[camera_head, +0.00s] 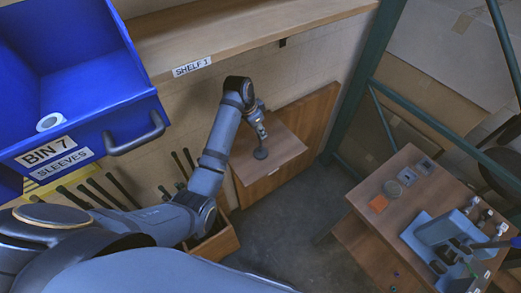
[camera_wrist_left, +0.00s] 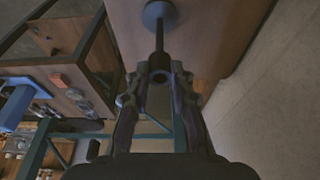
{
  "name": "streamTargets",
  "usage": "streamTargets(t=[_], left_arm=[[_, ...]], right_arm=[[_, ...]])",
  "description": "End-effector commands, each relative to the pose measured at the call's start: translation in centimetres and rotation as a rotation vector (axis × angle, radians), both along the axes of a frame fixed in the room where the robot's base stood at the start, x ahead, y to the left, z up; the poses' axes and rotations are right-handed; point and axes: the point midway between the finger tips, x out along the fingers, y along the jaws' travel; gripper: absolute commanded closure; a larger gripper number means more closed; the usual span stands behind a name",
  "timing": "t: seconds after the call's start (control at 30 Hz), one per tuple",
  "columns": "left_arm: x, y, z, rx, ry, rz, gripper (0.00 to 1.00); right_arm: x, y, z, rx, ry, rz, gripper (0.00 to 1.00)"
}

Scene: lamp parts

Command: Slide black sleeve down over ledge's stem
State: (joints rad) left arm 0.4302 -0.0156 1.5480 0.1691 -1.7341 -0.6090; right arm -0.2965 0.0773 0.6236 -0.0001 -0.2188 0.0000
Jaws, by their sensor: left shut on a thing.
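The ledge (camera_head: 268,158) is a wooden shelf low on the wall. A round grey base (camera_head: 260,153) stands on it, and the base also shows in the left wrist view (camera_wrist_left: 160,13). A thin dark stem (camera_wrist_left: 159,38) rises from that base toward my left gripper (camera_wrist_left: 160,82). My left gripper, also in the head view (camera_head: 260,130), is above the base and shut on the black sleeve (camera_wrist_left: 160,75), a short dark ring between its fingertips. The sleeve lines up with the stem's near end; I cannot tell whether it is around it. My right gripper is out of view.
A blue bin (camera_head: 75,115) labelled Bin 7 Sleeves, holding a white ring (camera_head: 50,121), is at the left. A long wooden shelf (camera_head: 240,40) runs above the arm. A wooden table (camera_head: 365,190) with small parts stands at the right, near green posts (camera_head: 365,75).

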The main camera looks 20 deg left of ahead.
Motion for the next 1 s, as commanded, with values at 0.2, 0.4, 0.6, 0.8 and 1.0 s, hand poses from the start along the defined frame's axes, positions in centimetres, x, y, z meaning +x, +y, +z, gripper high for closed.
streamTargets(t=[0.2, 0.4, 0.6, 0.8, 1.0], left_arm=[[-0.1, 0.1, 0.0, 0.0, 0.0, 0.0, 0.95], [-0.1, 0.0, 0.0, 0.0, 0.0, 0.0, 0.95], [-0.1, 0.0, -0.3, 0.0, 0.001, 0.0, 0.95], [-0.1, 0.0, -1.5, 0.0, 0.0, 0.001, 0.95], [-0.1, 0.1, -2.7, 0.0, 0.001, 0.001, 0.95]], right_arm=[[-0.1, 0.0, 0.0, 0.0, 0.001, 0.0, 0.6], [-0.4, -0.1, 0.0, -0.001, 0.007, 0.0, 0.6], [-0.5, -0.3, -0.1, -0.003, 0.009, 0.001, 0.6], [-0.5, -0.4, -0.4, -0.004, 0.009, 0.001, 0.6], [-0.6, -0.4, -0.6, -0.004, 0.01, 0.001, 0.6]])
